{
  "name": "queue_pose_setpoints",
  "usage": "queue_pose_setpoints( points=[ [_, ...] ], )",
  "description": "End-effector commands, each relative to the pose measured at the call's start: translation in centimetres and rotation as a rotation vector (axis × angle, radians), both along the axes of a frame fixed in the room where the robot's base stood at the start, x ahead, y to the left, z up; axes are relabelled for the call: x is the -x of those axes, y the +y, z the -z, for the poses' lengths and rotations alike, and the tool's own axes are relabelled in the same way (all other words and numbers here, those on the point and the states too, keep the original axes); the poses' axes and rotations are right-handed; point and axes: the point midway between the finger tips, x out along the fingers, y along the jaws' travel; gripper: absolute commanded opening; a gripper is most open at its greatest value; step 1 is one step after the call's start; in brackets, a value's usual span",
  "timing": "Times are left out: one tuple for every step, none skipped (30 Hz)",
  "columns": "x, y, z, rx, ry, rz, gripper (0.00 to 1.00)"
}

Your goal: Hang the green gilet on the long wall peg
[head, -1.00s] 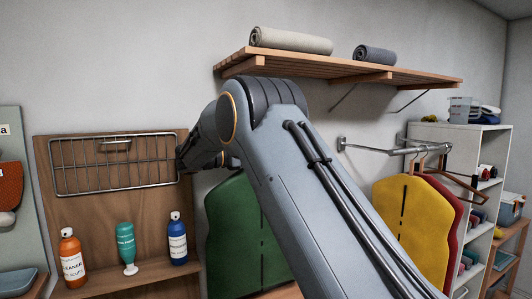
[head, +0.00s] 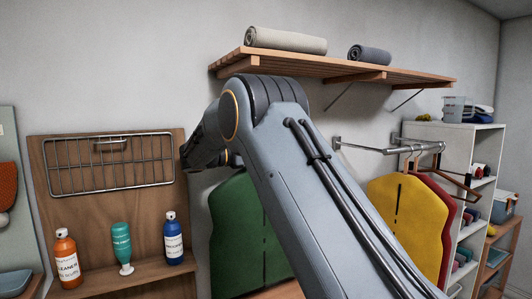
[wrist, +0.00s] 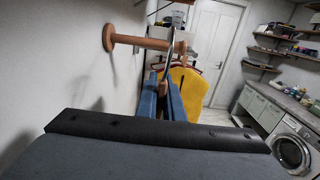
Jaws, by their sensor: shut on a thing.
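The green gilet (head: 240,235) hangs upright in the head view, partly behind my arm. Its top and hanger are hidden there. In the wrist view my gripper (wrist: 162,95), with blue fingers, is shut on the gilet's hanger, whose thin metal hook (wrist: 169,58) rises above the fingers. A wooden wall peg (wrist: 142,43) with a round base and a knobbed end sticks out from the wall just beyond. The hook shows close to the peg's outer end. I cannot tell whether it touches or passes over it. My arm hides the peg in the head view.
A metal wall rail (head: 380,149) at right holds a yellow gilet (head: 408,225) and a red one (head: 446,215). A wooden shelf (head: 300,66) with rolled towels is above. A wire basket (head: 110,165) and several bottles are at left. White shelving (head: 455,140) stands at right.

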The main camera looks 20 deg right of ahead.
Motion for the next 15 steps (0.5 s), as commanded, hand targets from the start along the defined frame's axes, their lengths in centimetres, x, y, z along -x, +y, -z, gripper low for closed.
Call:
queue_pose_setpoints(
  points=[
    [0.0, -0.3, -0.1, 0.001, -0.002, 0.001, 0.0],
    [-0.1, -0.5, -0.1, 0.001, -0.002, 0.002, 0.0],
    [-0.1, -0.7, -0.1, 0.001, -0.002, 0.002, 0.0],
    [-0.1, -0.9, -0.1, 0.001, -0.002, 0.002, 0.0],
    [-0.1, -1.0, -0.1, 0.001, -0.002, 0.002, 0.0],
    [-0.2, -1.2, -0.1, 0.001, -0.002, 0.002, 0.0],
    [-0.2, -1.3, -0.1, 0.001, -0.002, 0.002, 0.0],
    [-0.3, -1.5, -0.1, 0.001, -0.002, 0.001, 0.0],
    [-0.3, -1.7, -0.1, 0.001, -0.002, 0.001, 0.0],
    [-0.3, -1.8, -0.1, 0.0, -0.002, 0.001, 0.0],
    [-0.4, -2.0, -0.1, 0.0, -0.002, 0.001, 0.0],
    [-0.4, -2.2, -0.1, 0.0, -0.001, 0.001, 0.0],
    [-0.4, -2.4, -0.1, 0.0, -0.001, 0.001, 0.0],
    [-0.5, -2.5, -0.1, 0.001, -0.001, 0.001, 0.0],
    [-0.5, -2.7, -0.1, 0.001, -0.001, 0.001, 0.0]
  ],
)
